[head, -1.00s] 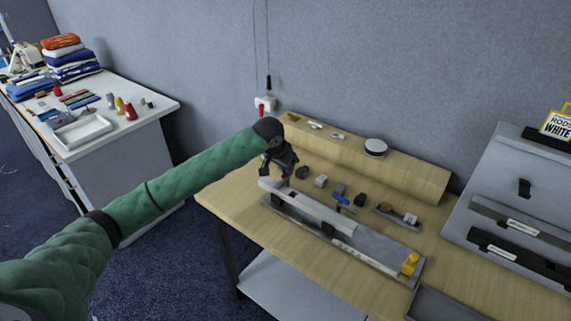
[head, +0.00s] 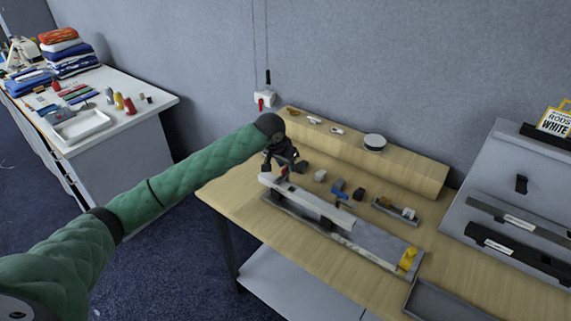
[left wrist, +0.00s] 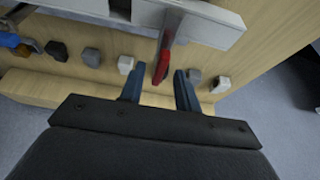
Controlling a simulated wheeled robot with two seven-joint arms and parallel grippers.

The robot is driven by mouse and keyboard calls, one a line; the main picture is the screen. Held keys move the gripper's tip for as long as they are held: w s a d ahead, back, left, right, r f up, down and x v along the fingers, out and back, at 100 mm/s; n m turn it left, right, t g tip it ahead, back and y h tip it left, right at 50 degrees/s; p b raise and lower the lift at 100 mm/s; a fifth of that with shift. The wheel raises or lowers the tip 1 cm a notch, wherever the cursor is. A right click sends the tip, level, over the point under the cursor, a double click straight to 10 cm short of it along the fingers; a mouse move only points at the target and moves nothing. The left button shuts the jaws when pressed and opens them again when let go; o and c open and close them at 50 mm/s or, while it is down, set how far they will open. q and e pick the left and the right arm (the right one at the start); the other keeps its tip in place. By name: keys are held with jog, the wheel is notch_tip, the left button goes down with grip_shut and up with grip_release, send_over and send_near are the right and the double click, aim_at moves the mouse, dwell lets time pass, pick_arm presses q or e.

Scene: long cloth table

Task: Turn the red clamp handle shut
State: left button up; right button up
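The red clamp handle (left wrist: 163,62) shows in the left wrist view, hanging from the side of a pale grey bar (left wrist: 205,22). The fingers stand apart; whether one touches the handle I cannot tell. In the head view my left gripper (head: 280,162) is at the far left end of the pale bar (head: 308,199), which lies on a grey base (head: 372,238) on the wooden table. The dark gripper hides most of the handle there. My right gripper is not in view.
Several small blocks stand behind the bar, including a blue one (head: 338,186) and a dark one (head: 358,194). A yellow piece (head: 407,259) stands at the base's right end. A raised wooden ledge (head: 400,170) runs along the back. A wall box (head: 264,99) has a red lever.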

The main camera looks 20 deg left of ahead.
aim_at(281, 178)
pick_arm(q)
jog(key=shift+s+r, duration=0.15)
jog(key=shift+r, duration=0.05)
jog(key=b+v, duration=0.3)
jog(key=v, duration=0.4)
jog(key=shift+r, duration=0.15)
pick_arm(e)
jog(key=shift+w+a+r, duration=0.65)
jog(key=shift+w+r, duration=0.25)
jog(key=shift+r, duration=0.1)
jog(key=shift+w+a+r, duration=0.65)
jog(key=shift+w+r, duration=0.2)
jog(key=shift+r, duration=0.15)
pick_arm(q)
jog(key=shift+s, duration=0.1)
